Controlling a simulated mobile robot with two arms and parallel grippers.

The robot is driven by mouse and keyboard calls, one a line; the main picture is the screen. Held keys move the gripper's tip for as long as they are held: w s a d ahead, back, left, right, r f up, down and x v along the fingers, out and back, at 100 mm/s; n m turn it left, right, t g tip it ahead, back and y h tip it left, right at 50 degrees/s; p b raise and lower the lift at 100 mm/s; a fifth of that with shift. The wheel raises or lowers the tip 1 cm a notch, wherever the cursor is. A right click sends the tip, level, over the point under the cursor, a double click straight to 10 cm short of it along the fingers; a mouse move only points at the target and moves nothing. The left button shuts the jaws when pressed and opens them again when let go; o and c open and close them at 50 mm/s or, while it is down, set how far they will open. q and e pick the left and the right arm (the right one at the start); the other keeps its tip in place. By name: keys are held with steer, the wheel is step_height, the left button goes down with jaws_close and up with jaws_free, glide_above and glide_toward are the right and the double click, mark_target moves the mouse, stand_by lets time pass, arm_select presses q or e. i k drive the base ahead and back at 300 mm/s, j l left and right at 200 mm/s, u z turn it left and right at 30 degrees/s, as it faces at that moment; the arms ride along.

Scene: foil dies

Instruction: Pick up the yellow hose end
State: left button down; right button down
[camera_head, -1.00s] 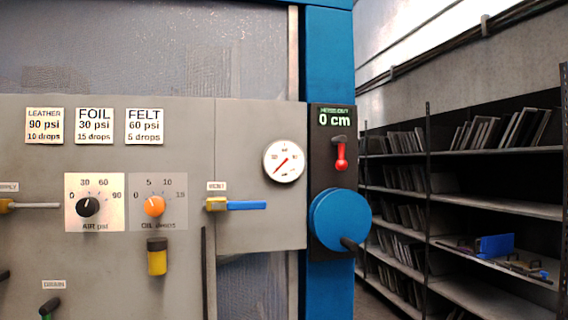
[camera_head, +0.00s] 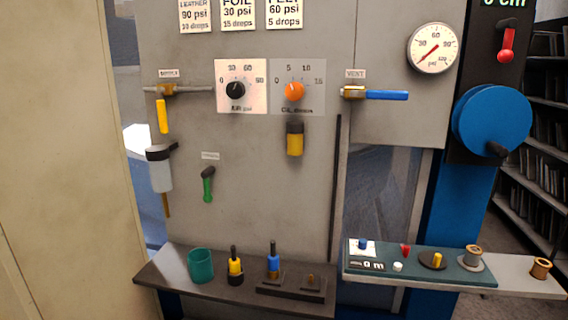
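A small upright yellow piece with a black top and black base (camera_head: 235,268) stands on the dark lower shelf (camera_head: 185,283); it looks like the yellow hose end. To its right a similar blue piece (camera_head: 273,262) stands upright on a dark block (camera_head: 290,287). A teal cup (camera_head: 200,265) stands to its left. No hose can be made out on the yellow piece. Neither of my grippers shows in the head view.
The grey panel above carries a yellow supply lever (camera_head: 162,116), a green drain lever (camera_head: 207,186), a blue vent lever (camera_head: 387,95) and a yellow-bottomed bowl (camera_head: 295,142). A clear bowl (camera_head: 159,172) hangs at left. A teal mat (camera_head: 415,274) holds small parts at right.

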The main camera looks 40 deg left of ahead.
mark_target(234, 262)
steer(key=u, duration=1.7)
